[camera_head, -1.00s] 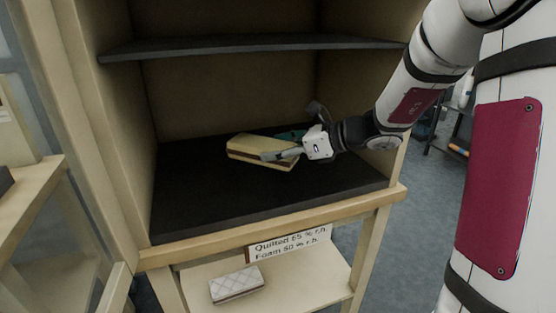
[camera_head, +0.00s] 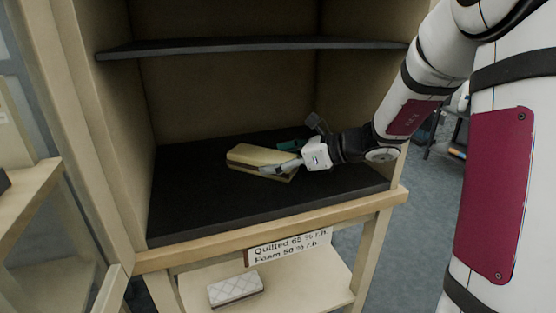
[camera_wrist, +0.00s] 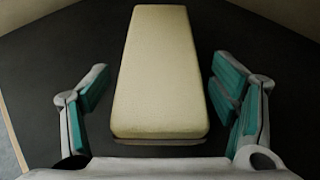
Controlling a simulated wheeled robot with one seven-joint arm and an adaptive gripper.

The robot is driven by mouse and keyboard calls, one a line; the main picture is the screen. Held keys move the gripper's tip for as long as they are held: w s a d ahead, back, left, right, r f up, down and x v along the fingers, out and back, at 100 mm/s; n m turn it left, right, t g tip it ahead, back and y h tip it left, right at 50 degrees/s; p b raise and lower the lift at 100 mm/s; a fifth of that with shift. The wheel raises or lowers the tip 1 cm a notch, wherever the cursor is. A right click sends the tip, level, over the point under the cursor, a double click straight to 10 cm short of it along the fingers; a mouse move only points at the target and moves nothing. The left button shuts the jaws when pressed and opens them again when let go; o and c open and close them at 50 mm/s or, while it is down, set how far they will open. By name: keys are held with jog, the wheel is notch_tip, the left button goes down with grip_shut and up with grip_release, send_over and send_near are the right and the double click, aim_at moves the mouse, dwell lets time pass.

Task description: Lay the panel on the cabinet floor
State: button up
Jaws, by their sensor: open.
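The panel (camera_head: 262,157), a pale yellow block with a darker underside, lies on the dark cabinet floor (camera_head: 200,205), near its middle. It looks flat there. In the wrist view the panel (camera_wrist: 160,70) runs lengthwise away from me between the fingers. My gripper (camera_head: 278,159) is low over the panel's right end, reaching in from the right. It is open, with a gap between each teal finger pad and the panel's sides in the wrist view (camera_wrist: 160,92). The near finger hides part of the panel in the head view.
A dark shelf (camera_head: 250,46) spans the cabinet above my gripper. Cabinet walls close the back and left. A white quilted block (camera_head: 235,289) lies on the lower shelf, under a label (camera_head: 290,246) reading "Quilted 65 % r.h., Foam 50 % r.h.". The cabinet floor's front is clear.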

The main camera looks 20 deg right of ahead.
jog(key=p+v, duration=0.3)
jog(key=v, duration=0.9)
jog(key=shift+r, duration=0.15)
jog(key=s+a+r+n+g+h, duration=0.2)
jog(key=s+a+n+g, duration=0.7)
jog(key=s+a+n, duration=0.9)
jog(key=s+d+f+n+h, duration=0.1)
jog(key=s+d+n+h, duration=0.2)
jog(key=s, duration=0.4)
jog(key=s+d+f+n+h, duration=0.1)
jog(key=s+d+n+h, duration=0.3)
jog(key=s+n, duration=0.2)
jog(key=shift+s+d+f+h, duration=0.25)
jog(key=shift+s+f+h, duration=0.1)
jog(key=shift+s, duration=0.85)
